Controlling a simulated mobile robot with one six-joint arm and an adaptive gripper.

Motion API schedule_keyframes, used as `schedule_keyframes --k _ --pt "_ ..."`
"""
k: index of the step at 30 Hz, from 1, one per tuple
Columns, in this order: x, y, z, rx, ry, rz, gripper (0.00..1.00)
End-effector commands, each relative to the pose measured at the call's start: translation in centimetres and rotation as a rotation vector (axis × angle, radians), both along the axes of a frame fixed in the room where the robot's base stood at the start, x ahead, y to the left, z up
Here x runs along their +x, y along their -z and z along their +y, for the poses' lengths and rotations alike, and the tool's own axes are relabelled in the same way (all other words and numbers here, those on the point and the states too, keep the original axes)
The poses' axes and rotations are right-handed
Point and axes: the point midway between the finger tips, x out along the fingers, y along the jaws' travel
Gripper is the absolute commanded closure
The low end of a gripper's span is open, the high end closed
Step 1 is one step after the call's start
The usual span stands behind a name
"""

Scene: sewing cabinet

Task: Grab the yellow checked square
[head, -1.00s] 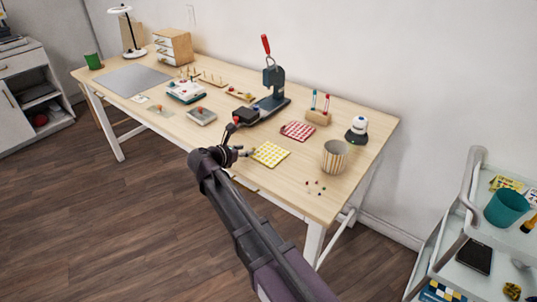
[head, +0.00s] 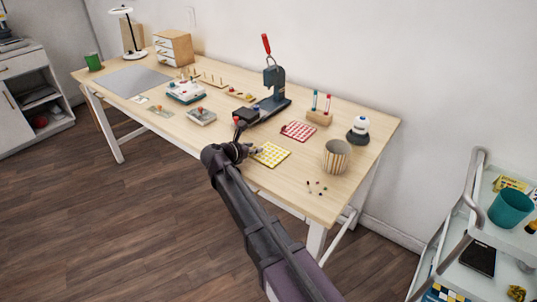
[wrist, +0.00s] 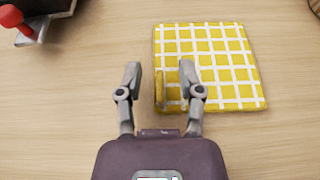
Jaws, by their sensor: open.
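The yellow checked square (head: 271,154) lies flat near the front edge of the table, with white lines across it. In the wrist view the yellow checked square (wrist: 215,62) fills the upper middle and right. My gripper (head: 255,150) is at its left side in the head view. In the wrist view my gripper (wrist: 163,82) is open and empty. Its right finger overlaps the square's lower left part, and its left finger is over bare wood left of the square. I cannot tell whether the fingers touch the square.
A red checked square (head: 298,131) lies behind. A striped cup (head: 336,157) and several small pins (head: 316,187) are to the right. A press with a red handle (head: 272,85) stands behind my gripper. Bare wood lies left of the square.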

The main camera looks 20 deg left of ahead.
Motion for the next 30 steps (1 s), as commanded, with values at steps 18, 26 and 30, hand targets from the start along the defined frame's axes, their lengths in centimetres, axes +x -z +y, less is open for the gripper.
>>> schedule_keyframes --k 18,26,30 --pt "0.04 0.0 -0.07 0.0 0.001 0.0 1.0" --pt "0.05 -0.25 -0.09 0.0 0.001 0.0 1.0" --pt "0.06 -0.77 -0.1 0.0 0.001 0.0 1.0"
